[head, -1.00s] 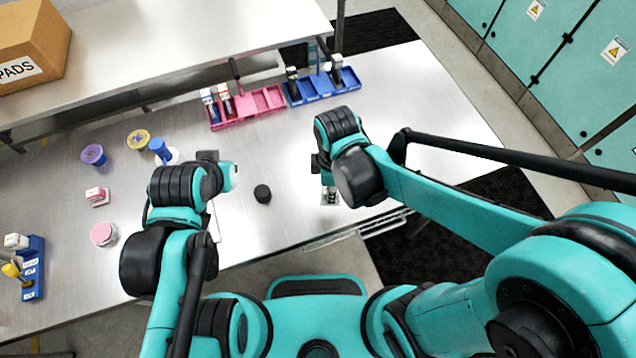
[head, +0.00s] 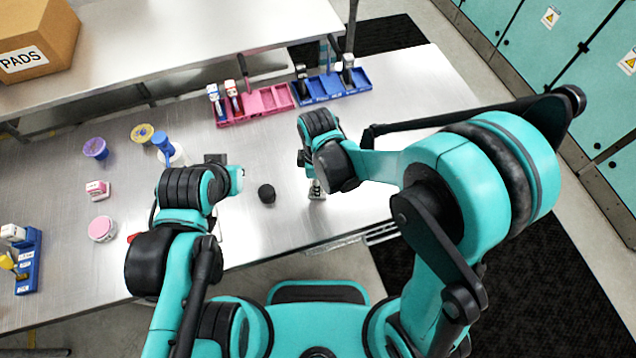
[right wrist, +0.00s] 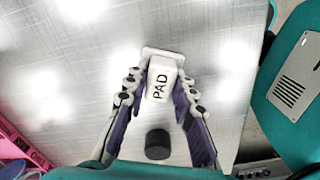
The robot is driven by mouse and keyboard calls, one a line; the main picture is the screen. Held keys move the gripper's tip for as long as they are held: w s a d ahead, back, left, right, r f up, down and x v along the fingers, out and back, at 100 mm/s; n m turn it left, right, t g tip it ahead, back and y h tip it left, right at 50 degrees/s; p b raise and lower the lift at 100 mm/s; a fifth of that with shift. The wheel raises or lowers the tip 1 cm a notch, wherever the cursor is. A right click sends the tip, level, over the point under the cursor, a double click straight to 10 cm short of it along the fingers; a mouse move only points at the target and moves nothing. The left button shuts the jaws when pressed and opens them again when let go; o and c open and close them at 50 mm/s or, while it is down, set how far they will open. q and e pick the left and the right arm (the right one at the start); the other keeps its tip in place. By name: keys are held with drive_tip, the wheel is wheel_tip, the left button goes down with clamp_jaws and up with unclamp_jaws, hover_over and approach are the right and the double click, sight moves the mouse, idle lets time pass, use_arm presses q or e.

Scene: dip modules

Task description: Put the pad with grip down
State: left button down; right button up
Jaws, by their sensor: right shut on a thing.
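The pad with grip, a white block lettered PAD on a wider base (right wrist: 158,88), sits between the fingers of my right gripper (right wrist: 160,98) in the right wrist view. The fingers are shut on it. In the head view its pale lower part (head: 317,190) shows under my right gripper, over the table's near edge area. I cannot tell whether its base touches the table. My left gripper (head: 234,180) is at the left of the black round piece in the head view; its fingers are hidden by the wrist.
A small black round piece (head: 266,193) stands on the metal table (head: 270,160) between my arms. A pink rack (head: 262,103) and a blue rack (head: 322,90) stand behind. Purple, yellow and pink pots and a blue-capped bottle (head: 164,146) are at left. The table beside the right gripper is clear.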

drive_tip(key=shift+f, duration=0.15)
drive_tip(key=o, duration=1)
